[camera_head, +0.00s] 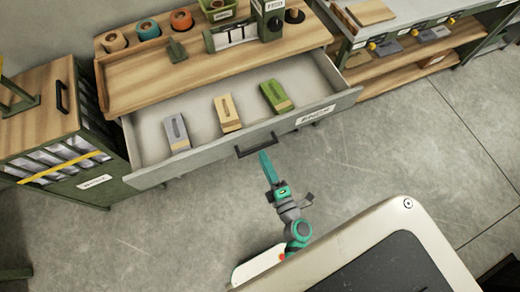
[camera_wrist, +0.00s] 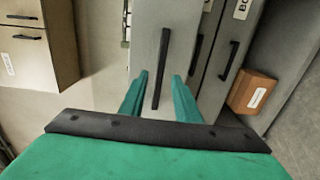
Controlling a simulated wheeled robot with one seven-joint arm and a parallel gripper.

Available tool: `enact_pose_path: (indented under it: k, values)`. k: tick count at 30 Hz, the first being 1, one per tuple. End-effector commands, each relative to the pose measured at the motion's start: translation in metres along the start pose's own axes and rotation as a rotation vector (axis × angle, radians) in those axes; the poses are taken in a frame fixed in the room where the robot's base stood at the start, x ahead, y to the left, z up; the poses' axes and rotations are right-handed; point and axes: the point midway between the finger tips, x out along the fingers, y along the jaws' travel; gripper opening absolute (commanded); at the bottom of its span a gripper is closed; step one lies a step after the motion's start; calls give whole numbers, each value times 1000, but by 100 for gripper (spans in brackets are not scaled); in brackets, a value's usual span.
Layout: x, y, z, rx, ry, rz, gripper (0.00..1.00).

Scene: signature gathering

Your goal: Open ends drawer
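The wide grey drawer labelled ENDS (camera_head: 316,114) stands pulled out from under the wooden worktop, with its inside showing. Its dark bar handle (camera_head: 256,146) is on the front panel. In the drawer lie a grey block (camera_head: 176,132), a tan block (camera_head: 227,114) and a green block (camera_head: 276,96). My gripper (camera_head: 265,158) is just in front of the handle. In the wrist view my two teal fingers (camera_wrist: 160,76) are apart, with a dark handle (camera_wrist: 162,60) showing between them. I cannot tell whether they touch it.
A wooden-topped cabinet (camera_head: 35,95) with a dark handle stands at the left. A shelf unit (camera_head: 410,66) stands at the right. Coloured rolls (camera_head: 149,29) and a green bin (camera_head: 218,10) stand on the worktop. The grey floor (camera_head: 390,150) in front is clear at the right.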

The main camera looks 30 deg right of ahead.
Motion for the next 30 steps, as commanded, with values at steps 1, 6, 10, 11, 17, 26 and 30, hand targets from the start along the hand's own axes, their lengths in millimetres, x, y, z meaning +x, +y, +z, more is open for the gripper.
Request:
enact_pose_path:
  k: [1,6,10,11,17,26,30]
  values:
    - [-11,-1,0,1,-1,-3,30]
    - [-37,0,0,0,-1,-2,30]
    - [-49,0,0,1,0,0,30]
    - [-51,0,0,0,0,0,30]
    - [-54,0,0,-1,0,1,30]
    - [-54,0,0,-1,0,1,30]
    - [-54,0,0,0,0,1,30]
